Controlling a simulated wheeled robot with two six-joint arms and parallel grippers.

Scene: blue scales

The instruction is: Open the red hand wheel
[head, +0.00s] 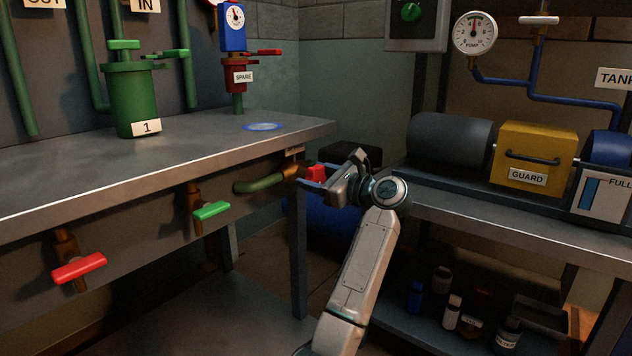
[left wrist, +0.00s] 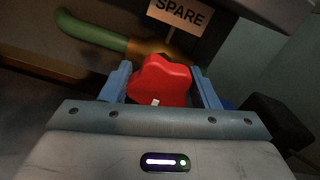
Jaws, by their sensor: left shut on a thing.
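The red hand wheel (left wrist: 160,82) is a lobed red knob on a brass fitting at the end of a green pipe, below a SPARE tag. In the head view the wheel (head: 317,173) shows small, under the right end of the left bench. My left gripper (head: 313,177) is shut on it, with one blue finger on each side of the wheel. The fingers also show in the left wrist view (left wrist: 163,85). The wheel's far side and its stem are partly hidden. My right gripper does not show.
A steel bench (head: 200,150) stands just above the wheel, with its leg (head: 298,260) close by. Under it are a red lever handle (head: 79,268) and a green one (head: 211,211). A second bench (head: 520,225) with a yellow guard (head: 534,158) stands at right.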

